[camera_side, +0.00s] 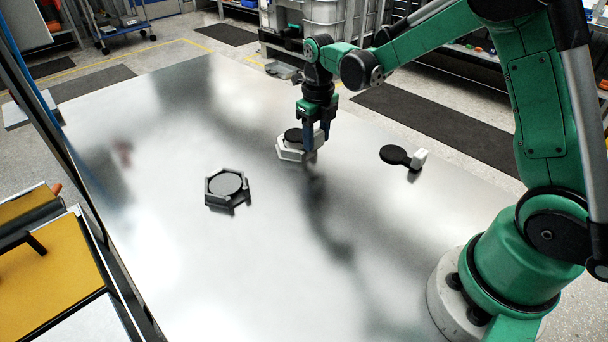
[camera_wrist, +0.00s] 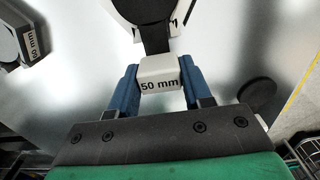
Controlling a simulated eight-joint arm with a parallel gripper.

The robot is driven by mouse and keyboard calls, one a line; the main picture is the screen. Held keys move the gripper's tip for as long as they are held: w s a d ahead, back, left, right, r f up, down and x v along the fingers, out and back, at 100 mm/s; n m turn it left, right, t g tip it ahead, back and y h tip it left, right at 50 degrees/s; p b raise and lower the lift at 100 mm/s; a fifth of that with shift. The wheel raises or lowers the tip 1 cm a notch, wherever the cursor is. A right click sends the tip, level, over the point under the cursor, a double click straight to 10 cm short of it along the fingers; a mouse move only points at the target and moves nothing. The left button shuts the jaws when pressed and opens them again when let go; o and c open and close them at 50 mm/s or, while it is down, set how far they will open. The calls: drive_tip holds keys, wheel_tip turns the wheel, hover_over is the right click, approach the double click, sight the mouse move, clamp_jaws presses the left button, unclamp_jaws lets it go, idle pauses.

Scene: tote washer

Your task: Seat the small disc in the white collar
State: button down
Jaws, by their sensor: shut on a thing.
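My gripper (camera_side: 316,142) is shut on the white block handle, marked "50 mm" in the wrist view (camera_wrist: 160,84), of a small black disc (camera_side: 293,135). A dark neck joins the handle to the disc, which is cut off at the top of the wrist view (camera_wrist: 150,8). The disc is at the white hexagonal collar (camera_side: 287,153), within its outline as seen from the side. I cannot tell whether it lies fully down inside or still sits above the rim. My fingers are at the collar's right side and hide part of it.
A grey hexagonal collar (camera_side: 213,198) with a dark inside stands to the left; its label reads "60 mm" in the wrist view (camera_wrist: 30,42). Another black disc (camera_side: 394,154) with a white handle (camera_side: 420,157) lies to the right. The metal table front is clear.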

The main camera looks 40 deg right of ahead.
drive_tip(key=shift+f, duration=0.25)
drive_tip(key=shift+f, duration=0.1)
idle(0.3)
drive_tip(key=shift+f, duration=0.4)
drive_tip(key=shift+f, duration=0.1)
idle(0.7)
unclamp_jaws()
idle(0.3)
idle(0.4)
drive_tip(key=shift+r, duration=4.55)
